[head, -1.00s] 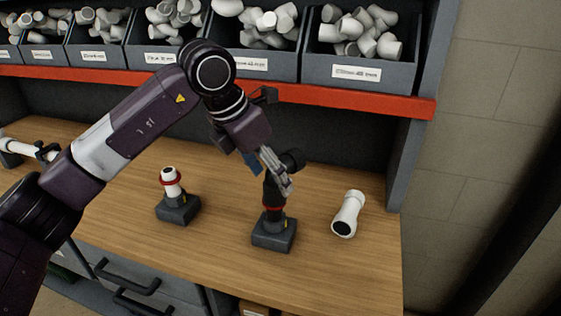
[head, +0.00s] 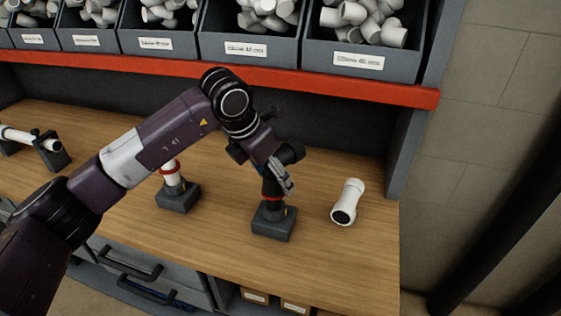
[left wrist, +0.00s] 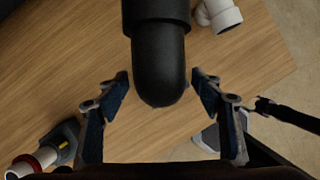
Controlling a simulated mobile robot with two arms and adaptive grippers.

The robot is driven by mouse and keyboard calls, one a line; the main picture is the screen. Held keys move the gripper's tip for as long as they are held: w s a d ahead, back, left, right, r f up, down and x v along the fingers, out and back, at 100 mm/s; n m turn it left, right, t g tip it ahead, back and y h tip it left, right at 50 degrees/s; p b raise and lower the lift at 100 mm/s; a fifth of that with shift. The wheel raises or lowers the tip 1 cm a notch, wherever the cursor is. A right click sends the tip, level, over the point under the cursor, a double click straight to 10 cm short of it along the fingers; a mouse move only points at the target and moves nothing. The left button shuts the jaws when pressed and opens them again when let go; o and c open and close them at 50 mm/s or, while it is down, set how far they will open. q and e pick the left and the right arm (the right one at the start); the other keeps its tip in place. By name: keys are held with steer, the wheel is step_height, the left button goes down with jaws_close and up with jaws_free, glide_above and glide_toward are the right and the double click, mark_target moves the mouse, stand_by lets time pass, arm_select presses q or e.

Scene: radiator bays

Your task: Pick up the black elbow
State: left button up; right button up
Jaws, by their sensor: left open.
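The black elbow (head: 292,152) stands upright on a dark grey stand (head: 274,225), with a red ring low on it. Its upper end bends to the right. My left gripper (head: 279,174) is at the elbow and partly hides it. In the left wrist view the black elbow (left wrist: 158,62) reaches down between the two open fingers (left wrist: 161,85), with a visible gap on each side.
A white elbow (head: 348,202) lies to the right on the wooden bench (head: 330,262). A second stand (head: 178,198) with a white, red-ringed pipe is to the left. Bins of white fittings (head: 362,62) sit on the red-edged shelf (head: 330,92) above.

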arm_select(q)
steer(key=c, duration=1.3)
